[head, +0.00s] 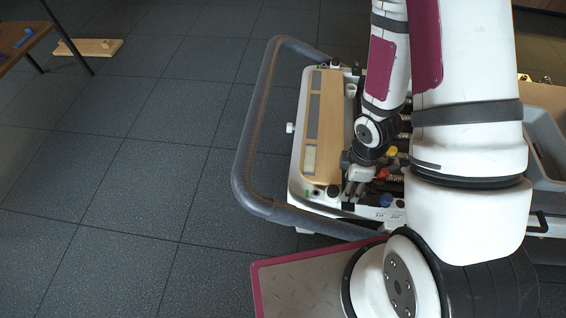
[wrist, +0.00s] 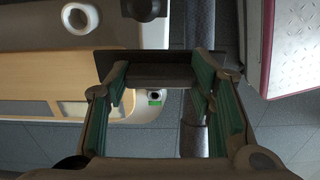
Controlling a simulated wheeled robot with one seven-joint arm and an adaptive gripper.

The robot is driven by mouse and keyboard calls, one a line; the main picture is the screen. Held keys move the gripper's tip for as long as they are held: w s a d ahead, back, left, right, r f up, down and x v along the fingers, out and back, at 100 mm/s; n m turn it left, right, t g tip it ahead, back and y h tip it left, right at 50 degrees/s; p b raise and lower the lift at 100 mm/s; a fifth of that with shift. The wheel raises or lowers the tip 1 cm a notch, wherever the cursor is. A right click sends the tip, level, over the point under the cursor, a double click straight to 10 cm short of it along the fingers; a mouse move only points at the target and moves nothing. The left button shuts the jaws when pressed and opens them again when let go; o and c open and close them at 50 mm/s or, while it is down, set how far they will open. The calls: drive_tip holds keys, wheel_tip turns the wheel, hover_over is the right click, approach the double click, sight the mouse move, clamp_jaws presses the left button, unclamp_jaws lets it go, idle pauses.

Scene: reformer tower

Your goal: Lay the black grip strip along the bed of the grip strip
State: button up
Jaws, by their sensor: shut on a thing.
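My gripper (wrist: 163,88) is shut on a dark strip-shaped piece (wrist: 160,57), which looks like the black grip strip. The piece lies crosswise between the green-padded fingers, and its ends reach past them. In the head view my gripper (head: 357,187) is at the front right of the light wooden panel (head: 327,125) on the tower unit. The panel has a long grey inset (head: 313,112) and a pale inset (head: 309,158). I cannot tell which inset, if any, is the strip's bed. The held piece is not clearly visible in the head view.
A thick grey tubular rail (head: 262,110) curves around the unit's left and front. Hoses and coloured knobs (head: 383,173) crowd the right of my gripper. A grey bin (head: 540,135) stands at the right. Tiled floor (head: 130,190) is open at left.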

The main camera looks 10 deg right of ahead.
drive_tip(key=b, duration=0.2)
hover_over(310, 159)
drive_tip(key=shift+s+f, duration=0.15)
drive_tip(key=shift+f, duration=0.65)
drive_tip(key=shift+f+b, duration=0.4)
drive_tip(key=shift+b, duration=0.05)
drive_tip(key=shift+f+b, duration=0.7)
drive_tip(key=shift+f, duration=0.65)
drive_tip(key=shift+f, duration=0.15)
drive_tip(key=o, duration=1.1)
drive_tip(key=shift+o, duration=0.2)
wheel_tip(310, 159, up, 13)
drive_tip(key=p, duration=0.4)
drive_tip(key=shift+f+p, duration=0.2)
drive_tip(key=shift+p, duration=0.2)
